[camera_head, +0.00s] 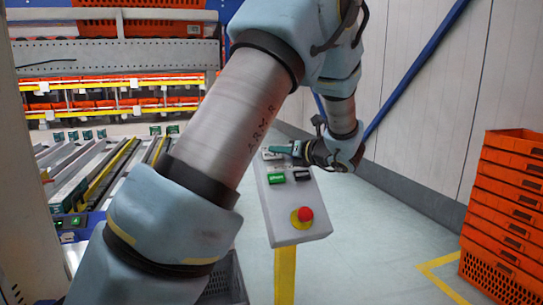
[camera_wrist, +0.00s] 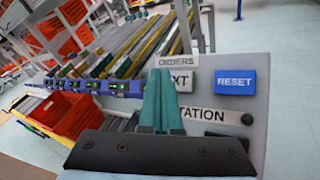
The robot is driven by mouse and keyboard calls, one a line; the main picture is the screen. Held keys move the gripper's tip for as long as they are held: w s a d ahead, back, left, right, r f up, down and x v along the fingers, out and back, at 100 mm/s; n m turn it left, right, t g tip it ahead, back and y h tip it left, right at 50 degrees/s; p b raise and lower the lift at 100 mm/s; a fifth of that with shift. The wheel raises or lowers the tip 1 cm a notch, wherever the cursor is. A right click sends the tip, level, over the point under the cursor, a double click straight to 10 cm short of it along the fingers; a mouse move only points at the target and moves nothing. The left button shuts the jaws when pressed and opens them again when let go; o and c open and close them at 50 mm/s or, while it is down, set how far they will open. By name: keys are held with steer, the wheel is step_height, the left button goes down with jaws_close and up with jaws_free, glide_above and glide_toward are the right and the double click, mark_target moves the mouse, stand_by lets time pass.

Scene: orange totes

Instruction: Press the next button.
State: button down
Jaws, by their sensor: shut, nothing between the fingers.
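A grey control panel (camera_head: 293,222) stands on a yellow post. In the wrist view, the panel (camera_wrist: 258,120) carries a pale button lettered "...XT" (camera_wrist: 183,80), its left part hidden behind my fingers, below an "ORDERS" label (camera_wrist: 177,61). A blue RESET button (camera_wrist: 235,82) is to its right. My gripper (camera_wrist: 160,72) has its teal fingers shut together, with the tips over the left part of the pale button. In the head view, my gripper (camera_head: 268,150) is over the panel's far end. I cannot tell whether the tips touch the button.
The panel also has a green button (camera_head: 276,178), a black button (camera_head: 302,174) and a red emergency stop (camera_head: 305,214). Stacked orange totes (camera_head: 506,200) stand at the right. Conveyor lanes (camera_head: 105,172) and racks of totes are at the left. Open floor lies right of the panel.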

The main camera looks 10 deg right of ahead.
steer(key=shift+w+f, duration=0.2)
steer(key=shift+f, duration=0.05)
steer(key=shift+w+f, duration=0.3)
steer(key=shift+f, duration=0.05)
stand_by(0.8)
steer(key=shift+r, duration=0.1)
steer(key=shift+s+r+p, duration=0.6)
steer(key=shift+r+p, duration=0.05)
steer(key=shift+p, duration=0.05)
steer(key=shift+s+d+r+p, duration=0.1)
steer(key=shift+s+r+p, duration=0.35)
steer(key=shift+r+p, duration=0.25)
steer(key=s+r+p, duration=0.2)
steer(key=s+r, duration=0.1)
steer(key=shift+d+p, duration=0.15)
steer(key=shift+p, duration=0.2)
